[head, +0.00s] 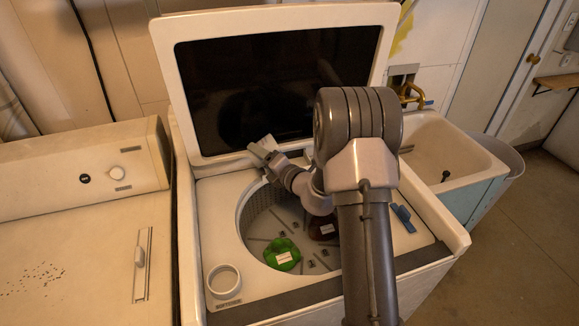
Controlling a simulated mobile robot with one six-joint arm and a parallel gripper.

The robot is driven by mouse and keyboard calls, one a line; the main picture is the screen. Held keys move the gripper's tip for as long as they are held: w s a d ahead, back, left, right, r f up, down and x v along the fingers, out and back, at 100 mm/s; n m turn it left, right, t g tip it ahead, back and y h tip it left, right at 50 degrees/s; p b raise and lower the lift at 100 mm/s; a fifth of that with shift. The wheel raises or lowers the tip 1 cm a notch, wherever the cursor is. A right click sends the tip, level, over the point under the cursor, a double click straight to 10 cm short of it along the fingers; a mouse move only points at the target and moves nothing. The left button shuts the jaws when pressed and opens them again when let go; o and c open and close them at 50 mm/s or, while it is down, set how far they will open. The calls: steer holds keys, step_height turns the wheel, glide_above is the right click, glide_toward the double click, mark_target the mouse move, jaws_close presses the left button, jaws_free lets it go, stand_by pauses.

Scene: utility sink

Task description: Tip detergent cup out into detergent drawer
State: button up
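My gripper (265,150) is at the back left of the washer's opening, in front of the raised lid. Its fingers are small and seen from behind the arm, so I cannot tell whether they are open or hold something. A white round cup-like rim (223,280) is at the washer top's front left corner, above a small label. I cannot tell whether it is the detergent cup or a built-in dispenser opening. No detergent drawer can be made out clearly; my arm hides part of the washer's top.
The washer's raised lid (170,60) stands behind the open drum (262,212). A green labelled item (282,254) and a dark red one (321,229) lie in the drum. A blue object (403,217) lies on the right deck. A sink (440,150) is at right.

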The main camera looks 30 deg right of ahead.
steer(key=shift+f+m+b, duration=0.2)
steer(key=shift+m+b, duration=0.3)
steer(key=shift+b, duration=0.15)
stand_by(0.3)
steer(key=shift+s+d+r+m+t+y+p, duration=0.15)
steer(key=shift+d+r+m+t+y+p, duration=0.3)
steer(key=shift+d+m+p, duration=0.35)
stand_by(0.6)
steer(key=shift+d+f+m+t, duration=0.25)
steer(key=shift+d+m, duration=0.05)
steer(key=shift+m, duration=0.4)
stand_by(0.6)
steer(key=shift+d+r+m, duration=0.1)
steer(key=shift+r+m, duration=0.05)
steer(key=shift+m, duration=0.15)
